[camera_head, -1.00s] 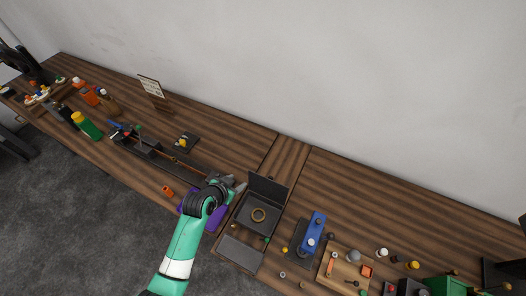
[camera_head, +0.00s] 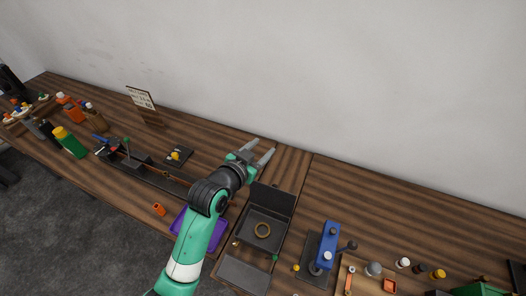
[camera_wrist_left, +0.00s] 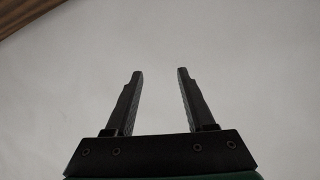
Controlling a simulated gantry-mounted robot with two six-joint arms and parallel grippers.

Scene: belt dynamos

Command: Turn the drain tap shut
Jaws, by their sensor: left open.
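My left gripper (camera_head: 263,149) is open and empty over the back of the bench, its fingers pointing toward the wall. In the left wrist view its open fingers (camera_wrist_left: 160,75) have only the pale wall between them. Below and right of it, a dark open box (camera_head: 267,220) with a raised lid holds a brass ring (camera_head: 262,230). A small green piece (camera_head: 275,258) and a small brass piece (camera_head: 236,244) sit at the box's front. I cannot tell which small part is the drain tap. My right gripper is not in view.
A purple tray (camera_head: 213,237) lies partly behind my left arm. A blue upright device (camera_head: 327,245) stands right of the box. A long dark rail (camera_head: 150,173) runs along the left bench. A sign (camera_head: 141,97) stands at the back. The back right bench is clear.

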